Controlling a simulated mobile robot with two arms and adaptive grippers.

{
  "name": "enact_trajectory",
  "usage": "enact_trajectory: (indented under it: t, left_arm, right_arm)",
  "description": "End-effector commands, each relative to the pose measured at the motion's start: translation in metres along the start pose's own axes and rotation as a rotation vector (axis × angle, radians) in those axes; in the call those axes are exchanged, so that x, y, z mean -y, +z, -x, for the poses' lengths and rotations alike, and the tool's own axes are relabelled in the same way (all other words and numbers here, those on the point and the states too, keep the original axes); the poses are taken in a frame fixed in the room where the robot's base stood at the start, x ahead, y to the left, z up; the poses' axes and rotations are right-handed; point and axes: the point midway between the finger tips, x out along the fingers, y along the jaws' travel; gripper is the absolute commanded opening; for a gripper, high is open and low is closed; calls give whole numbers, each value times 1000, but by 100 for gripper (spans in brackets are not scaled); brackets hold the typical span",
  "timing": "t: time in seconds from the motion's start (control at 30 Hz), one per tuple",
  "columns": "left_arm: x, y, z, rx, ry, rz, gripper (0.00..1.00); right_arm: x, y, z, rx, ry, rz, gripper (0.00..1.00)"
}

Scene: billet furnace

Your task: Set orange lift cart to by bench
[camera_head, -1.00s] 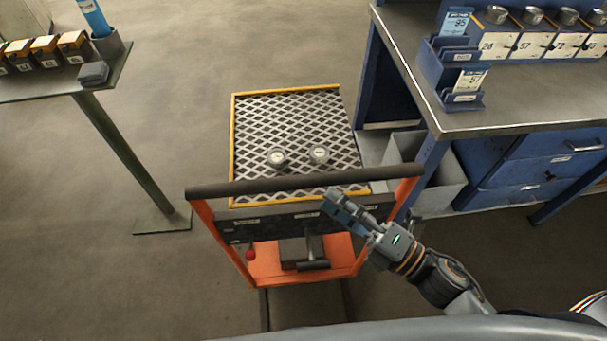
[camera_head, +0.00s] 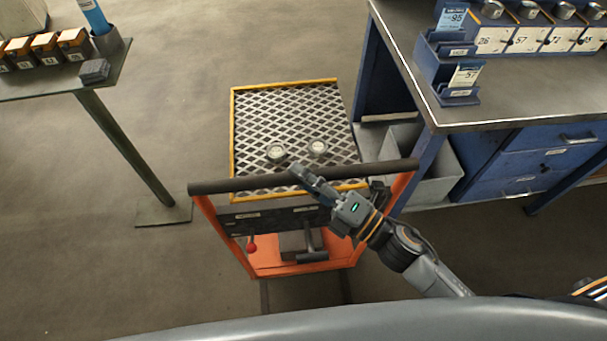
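The orange lift cart (camera_head: 290,267) stands in the middle, with a dark push handle (camera_head: 240,184) across its near side. Its platform (camera_head: 290,107) is a diamond-patterned plate with yellow edges, and two small round pieces lie on it. The blue bench (camera_head: 520,100) with a grey top stands close beside the cart on the right. My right gripper (camera_head: 308,180) is at the handle, a little right of its middle. Its fingers overlap the bar, but I cannot tell whether they are closed around it. My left gripper is not in view.
A small table (camera_head: 60,82) on a post stands at the left, with several orange-topped boxes and a blue cylinder on it. A grey bin (camera_head: 432,170) sits under the bench. Labelled drawers (camera_head: 545,40) are on the bench. Floor between table and cart is clear.

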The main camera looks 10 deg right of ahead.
Motion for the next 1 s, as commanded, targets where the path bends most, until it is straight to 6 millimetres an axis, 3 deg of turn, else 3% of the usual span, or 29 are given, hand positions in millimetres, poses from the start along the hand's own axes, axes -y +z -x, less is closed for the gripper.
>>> enact_trajectory:
  t: [0.07, 0.5, 0.67, 1.0]
  left_arm:
    - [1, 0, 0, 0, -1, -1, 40]
    - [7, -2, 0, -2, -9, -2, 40]
    - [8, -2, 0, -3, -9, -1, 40]
    - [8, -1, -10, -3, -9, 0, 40]
  right_arm:
    - [0, 0, 0, 0, -1, 0, 0]
    - [2, 9, -8, 1, 0, 2, 0]
    - [6, 30, -28, 6, 3, 6, 0]
    - [25, 92, -87, 13, 0, 6, 0]
